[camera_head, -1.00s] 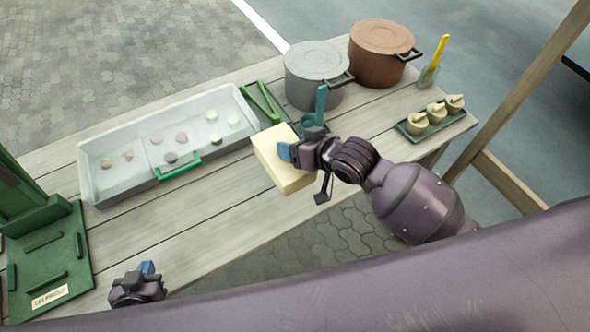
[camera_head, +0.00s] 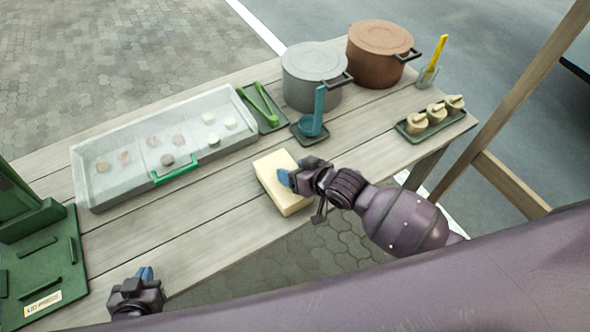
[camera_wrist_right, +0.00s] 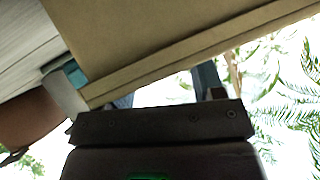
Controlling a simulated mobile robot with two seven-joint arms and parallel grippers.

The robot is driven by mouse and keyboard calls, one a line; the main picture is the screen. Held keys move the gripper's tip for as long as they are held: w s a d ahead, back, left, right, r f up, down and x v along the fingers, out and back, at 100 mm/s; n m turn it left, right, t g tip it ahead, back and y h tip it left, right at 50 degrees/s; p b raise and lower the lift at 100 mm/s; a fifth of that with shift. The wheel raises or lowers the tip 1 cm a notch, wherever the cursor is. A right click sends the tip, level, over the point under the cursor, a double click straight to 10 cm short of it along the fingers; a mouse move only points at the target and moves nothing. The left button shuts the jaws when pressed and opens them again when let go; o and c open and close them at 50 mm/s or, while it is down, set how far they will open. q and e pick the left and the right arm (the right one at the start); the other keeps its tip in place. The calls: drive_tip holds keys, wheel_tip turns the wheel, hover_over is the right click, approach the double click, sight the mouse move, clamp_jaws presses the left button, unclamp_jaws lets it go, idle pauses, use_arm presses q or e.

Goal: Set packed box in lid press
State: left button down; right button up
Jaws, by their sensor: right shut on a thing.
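The packed box (camera_head: 277,172) is a pale yellow closed carton near the table's front edge. My right gripper (camera_head: 285,178) is shut on its right side; the box also fills the upper part of the right wrist view (camera_wrist_right: 150,35). I cannot tell whether the box touches the table or hangs just above it. The lid press (camera_head: 62,235) is a green base with low guide strips and a label, at the far left. My left gripper (camera_head: 146,275) is low at the left near the table's front edge; its fingertips are too small to judge.
A clear tray (camera_head: 85,183) with several small round pieces and a green handle lies behind. Green tongs (camera_head: 262,104), a teal ladle (camera_head: 314,118), grey pot (camera_head: 312,82) and brown pot (camera_head: 378,56) stand further back. The tabletop between box and press is clear.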

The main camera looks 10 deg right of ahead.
drive_tip(key=o, duration=1.4)
drive_tip(key=shift+o, duration=0.2)
use_arm(q)
drive_tip(key=shift+s, duration=0.1)
use_arm(e)
drive_tip(key=shift+s+d+r, duration=0.15)
drive_tip(key=shift+s+d, duration=0.05)
use_arm(q)
drive_tip(key=shift+r+p, duration=0.55)
drive_tip(key=shift+r, duration=0.05)
drive_tip(key=shift+w+r, duration=0.1)
drive_tip(key=shift+w, duration=0.1)
use_arm(e)
drive_tip(key=v, duration=1.1)
drive_tip(key=shift+s, duration=0.2)
